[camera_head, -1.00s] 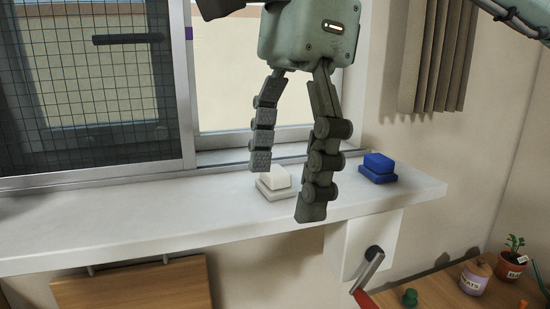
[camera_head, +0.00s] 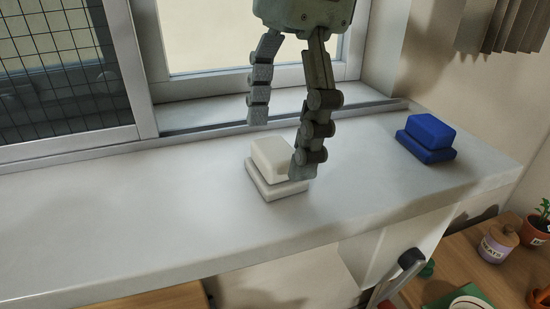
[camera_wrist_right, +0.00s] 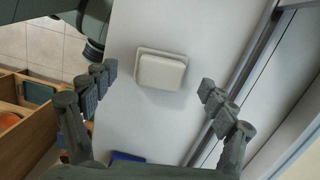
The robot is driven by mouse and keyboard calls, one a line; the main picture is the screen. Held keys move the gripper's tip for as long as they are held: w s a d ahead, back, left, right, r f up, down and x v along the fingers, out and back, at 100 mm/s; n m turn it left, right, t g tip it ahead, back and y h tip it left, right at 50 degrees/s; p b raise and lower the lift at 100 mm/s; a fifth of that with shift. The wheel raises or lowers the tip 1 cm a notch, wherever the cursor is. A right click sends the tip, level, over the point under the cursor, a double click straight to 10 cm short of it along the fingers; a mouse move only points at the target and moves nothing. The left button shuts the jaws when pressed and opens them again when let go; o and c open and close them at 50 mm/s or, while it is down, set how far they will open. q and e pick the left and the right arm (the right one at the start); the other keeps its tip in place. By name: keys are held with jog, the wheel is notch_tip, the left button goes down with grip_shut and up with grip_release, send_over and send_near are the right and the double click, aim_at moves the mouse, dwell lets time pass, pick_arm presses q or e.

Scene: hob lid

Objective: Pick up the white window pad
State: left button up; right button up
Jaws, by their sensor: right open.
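The white window pad (camera_head: 272,165) is a small two-tiered block lying on the pale window sill (camera_head: 130,215). My right gripper (camera_head: 278,148) is open above and behind it, fingers pointing down; its right finger overlaps the pad's right end in the head view. In the right wrist view the pad (camera_wrist_right: 161,71) lies ahead of the open fingers (camera_wrist_right: 158,85), roughly centred between them, with nothing held. Whether a finger touches the pad I cannot tell. My left gripper is not in view.
A blue pad (camera_head: 430,135) of similar shape stands on the sill to the right. The window frame (camera_head: 135,75) runs behind. A wooden surface below at right holds a lidded jar (camera_head: 498,245) and a plant pot (camera_head: 538,230). The sill's left part is clear.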

notch_tip(320, 180, down, 2)
jog(key=shift+a+f, duration=0.15)
jog(key=shift+f, duration=0.1)
jog(key=shift+c, duration=0.8)
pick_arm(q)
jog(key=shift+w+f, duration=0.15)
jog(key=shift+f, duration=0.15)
pick_arm(e)
jog(key=c, duration=1.1)
jog(key=shift+o, duration=0.2)
jog(key=shift+r, duration=0.1)
jog(key=r, duration=0.4)
jog(key=shift+s+a+r, duration=0.15)
jog(key=shift+a, duration=0.05)
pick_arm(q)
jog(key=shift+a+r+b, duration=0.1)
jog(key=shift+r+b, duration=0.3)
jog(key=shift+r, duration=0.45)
pick_arm(e)
jog(key=s+a+r, duration=0.6)
jog(key=s+a, duration=0.1)
jog(key=a, duration=0.1)
jog(key=shift+s+a+r, duration=0.15)
jog(key=shift+a+r, duration=0.1)
jog(key=shift+r, duration=0.05)
